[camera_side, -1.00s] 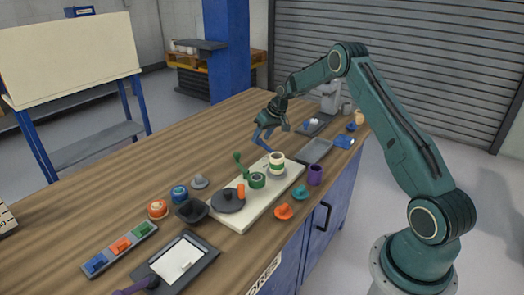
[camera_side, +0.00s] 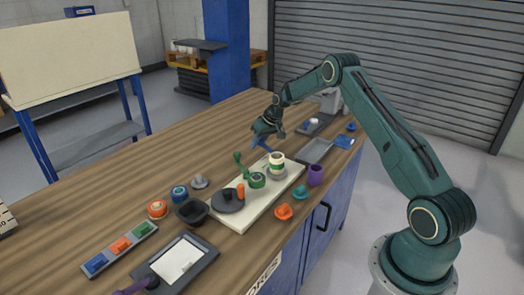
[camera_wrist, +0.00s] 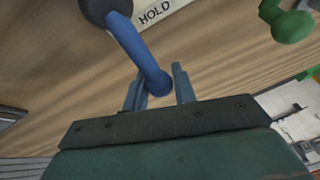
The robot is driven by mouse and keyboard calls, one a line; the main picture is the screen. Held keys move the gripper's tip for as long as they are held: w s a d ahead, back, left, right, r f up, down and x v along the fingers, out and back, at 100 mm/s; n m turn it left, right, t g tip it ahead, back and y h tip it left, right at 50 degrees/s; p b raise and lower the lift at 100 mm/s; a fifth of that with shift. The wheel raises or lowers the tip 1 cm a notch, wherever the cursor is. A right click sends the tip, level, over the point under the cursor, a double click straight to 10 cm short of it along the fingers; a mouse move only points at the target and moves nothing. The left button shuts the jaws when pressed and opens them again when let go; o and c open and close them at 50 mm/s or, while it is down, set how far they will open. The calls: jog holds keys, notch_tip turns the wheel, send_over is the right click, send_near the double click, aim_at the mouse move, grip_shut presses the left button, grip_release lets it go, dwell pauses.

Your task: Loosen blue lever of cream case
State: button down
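The blue lever (camera_wrist: 142,50) shows in the wrist view, running from a dark round pivot (camera_wrist: 100,10) down to a rounded end. A cream surface (camera_wrist: 181,9) marked HOLD lies beside it. My gripper (camera_wrist: 160,88) is open, with one finger on each side of the lever's end; I cannot tell whether either finger touches it. In the side view my gripper (camera_side: 262,144) is low over the far end of the long cream case (camera_side: 243,222). There the lever is hard to tell apart from the bluish fingers.
A green lever (camera_side: 239,160) stands up from the cream case, near a green roller (camera_side: 257,181) and a cream roller (camera_side: 277,162). A dark disc (camera_side: 228,201) is at the near end. A purple cup (camera_side: 316,175) stands to the right.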

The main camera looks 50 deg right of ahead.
jog(key=shift+a+n, duration=0.2)
jog(key=shift+n, duration=0.1)
jog(key=a+n, duration=0.1)
jog(key=a+n+y, duration=0.1)
jog(key=n, duration=0.1)
jog(key=shift+s+g, duration=0.2)
jog(key=shift+g, duration=0.1)
jog(key=n, duration=0.1)
jog(key=a+n+y, duration=0.1)
jog(key=shift+s+a+n+g, duration=0.25)
jog(key=shift+s+n+g, duration=0.05)
jog(key=shift+s, duration=0.1)
jog(key=a+n, duration=0.1)
jog(key=s+n+g+y, duration=0.1)
jog(key=n, duration=0.1)
jog(key=shift+s+a+n, duration=0.2)
jog(key=shift+a+n, duration=0.1)
jog(key=shift+a, duration=0.05)
jog(key=shift+s+a+n+g+y, duration=0.15)
jog(key=shift+s+a+n+g, duration=0.25)
jog(key=shift+n, duration=0.4)
jog(key=shift+s+a+n+g+y, duration=0.15)
jog(key=shift+s+n+g, duration=0.3)
jog(key=shift+n, duration=0.35)
jog(key=c, duration=1.2)
grip_release()
